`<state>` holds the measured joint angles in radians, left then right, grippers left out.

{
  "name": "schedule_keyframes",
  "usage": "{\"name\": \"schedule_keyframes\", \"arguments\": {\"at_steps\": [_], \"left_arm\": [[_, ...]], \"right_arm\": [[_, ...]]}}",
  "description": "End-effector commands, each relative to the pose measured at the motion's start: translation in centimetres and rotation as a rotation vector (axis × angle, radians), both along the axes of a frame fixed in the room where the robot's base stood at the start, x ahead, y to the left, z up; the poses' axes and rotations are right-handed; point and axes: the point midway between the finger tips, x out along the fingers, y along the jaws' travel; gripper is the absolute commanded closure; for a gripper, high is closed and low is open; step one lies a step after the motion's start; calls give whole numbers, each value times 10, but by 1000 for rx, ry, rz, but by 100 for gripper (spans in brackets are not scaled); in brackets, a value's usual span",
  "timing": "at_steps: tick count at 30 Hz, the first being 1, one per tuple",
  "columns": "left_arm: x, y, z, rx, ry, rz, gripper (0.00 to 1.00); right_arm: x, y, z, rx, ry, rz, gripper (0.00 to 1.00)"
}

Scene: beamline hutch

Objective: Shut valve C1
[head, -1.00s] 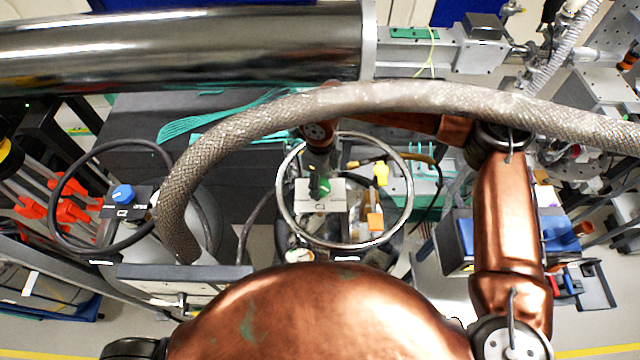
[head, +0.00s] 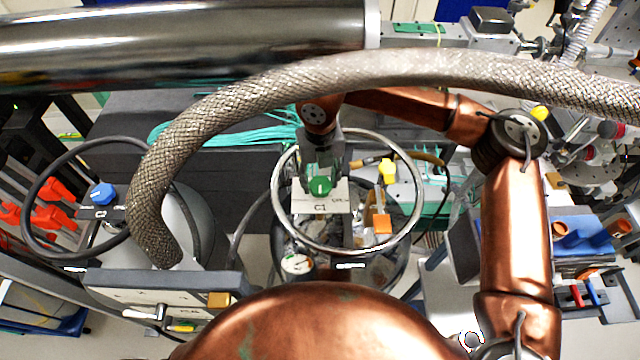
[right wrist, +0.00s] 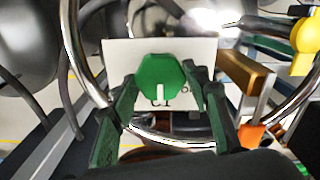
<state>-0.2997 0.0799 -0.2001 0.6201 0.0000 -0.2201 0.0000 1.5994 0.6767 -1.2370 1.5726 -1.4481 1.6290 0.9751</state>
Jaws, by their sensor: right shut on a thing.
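Valve C1 has a green knob (head: 319,187) with a white mark, in front of a white plate (head: 322,203) lettered C1. It stands inside a shiny metal ring (head: 413,222). My right gripper (head: 321,176) reaches down inside the ring and is shut on the green knob. In the right wrist view the knob (right wrist: 161,82) sits between the green-padded fingers, its white mark pointing down the picture. My left gripper is not in view.
A thick braided hose (head: 400,70) arches across the front of the view. At left, a blue knob (head: 102,194) marked C2 sits within a dark ring (head: 35,238). A yellow tag (head: 388,167) and an orange tag (head: 382,224) hang inside the metal ring.

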Motion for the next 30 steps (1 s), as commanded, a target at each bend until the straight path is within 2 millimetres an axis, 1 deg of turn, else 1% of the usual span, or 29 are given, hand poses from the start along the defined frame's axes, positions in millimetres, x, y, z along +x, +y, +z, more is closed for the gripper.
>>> {"name": "schedule_keyframes", "arguments": {"at_steps": [1, 12, 21, 30], "left_arm": [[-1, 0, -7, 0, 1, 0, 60], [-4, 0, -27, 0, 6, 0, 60], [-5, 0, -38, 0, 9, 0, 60], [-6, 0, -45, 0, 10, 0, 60]], "right_arm": [[1, 0, -2, 0, -2, -42, 81], [1, 0, -1, 0, -2, -394, 81], [0, 0, -1, 1, 0, -671, 81], [0, 0, 0, 1, -1, -886, 81]]}}
